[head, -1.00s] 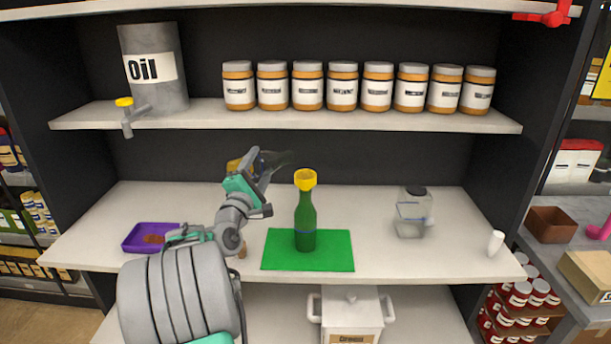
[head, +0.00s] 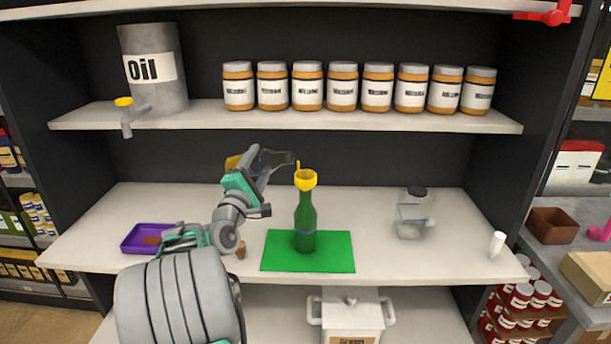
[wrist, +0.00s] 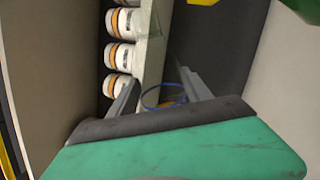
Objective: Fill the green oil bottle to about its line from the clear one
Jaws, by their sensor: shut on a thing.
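My gripper (head: 254,172) is shut on a clear bottle (head: 276,157), tipped nearly level with its neck pointing right. In the wrist view the bottle's blue ring (wrist: 163,96) shows between the fingers, with some yellow-orange behind it. The green oil bottle (head: 305,215) stands upright on a green mat (head: 335,258), with a blue line (head: 306,232) around its body. A yellow funnel (head: 305,181) sits in its mouth. A thin yellow stream (head: 298,165) shows between the clear bottle's mouth and the funnel's left side. The oil level inside the green bottle cannot be made out.
A clear jug with a dark cap (head: 412,220) and a white cylinder (head: 497,243) stand at right. A purple tray (head: 133,242) and a small brown cork-like piece (head: 241,250) are at left. The upper shelf (head: 350,121) holds an oil drum (head: 165,92) and several jars.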

